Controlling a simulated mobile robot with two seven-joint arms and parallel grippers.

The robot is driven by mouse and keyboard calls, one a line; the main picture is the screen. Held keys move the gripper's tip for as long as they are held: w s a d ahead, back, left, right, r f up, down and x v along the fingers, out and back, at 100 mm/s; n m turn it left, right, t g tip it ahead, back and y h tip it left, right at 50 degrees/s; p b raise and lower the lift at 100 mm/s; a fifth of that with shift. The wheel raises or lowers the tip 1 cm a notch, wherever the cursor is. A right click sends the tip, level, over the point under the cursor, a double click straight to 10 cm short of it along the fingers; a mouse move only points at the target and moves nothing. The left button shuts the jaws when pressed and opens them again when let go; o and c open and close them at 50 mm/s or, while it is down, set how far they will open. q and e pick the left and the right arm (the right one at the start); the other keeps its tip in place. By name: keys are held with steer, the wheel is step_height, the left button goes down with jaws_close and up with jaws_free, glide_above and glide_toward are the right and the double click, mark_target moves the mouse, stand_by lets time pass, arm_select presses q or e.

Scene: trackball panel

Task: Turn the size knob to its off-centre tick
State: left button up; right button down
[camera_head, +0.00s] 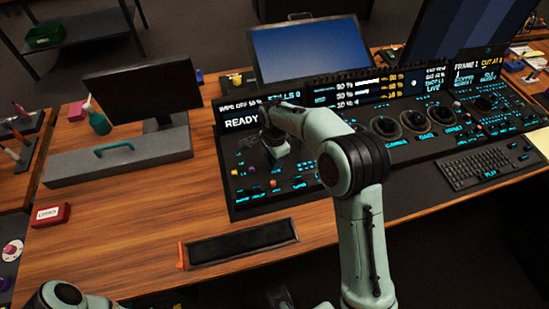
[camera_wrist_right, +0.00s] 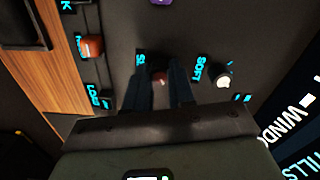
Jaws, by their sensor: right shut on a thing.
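The right wrist view shows the two dark fingers of my right gripper (camera_wrist_right: 161,82) pointing down at the panel. They are shut on a small reddish knob (camera_wrist_right: 160,77), mostly hidden between them. A cyan label beginning "SI" stands just left of it, partly covered by the left finger, so this looks like the size knob. Its pointer and ticks cannot be made out. In the head view my right gripper (camera_head: 277,148) is over the left part of the control panel (camera_head: 240,206), and the knob is hidden there.
A pale knob (camera_wrist_right: 223,80) labelled SOFT sits close to the right finger. An orange knob (camera_wrist_right: 92,46) is at the left. Several trackballs and a keyboard (camera_head: 487,166) lie to the right. The wooden desk (camera_head: 130,235) has clear room at the front left.

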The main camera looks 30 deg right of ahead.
steer(key=shift+r, duration=0.1)
steer(key=c, duration=1)
jaws_free()
steer(key=shift+o, duration=0.2)
step_height(320, 180, up, 13)
steer(key=p, duration=0.1)
steer(key=shift+r+p, duration=0.15)
steer(key=shift+p, duration=0.25)
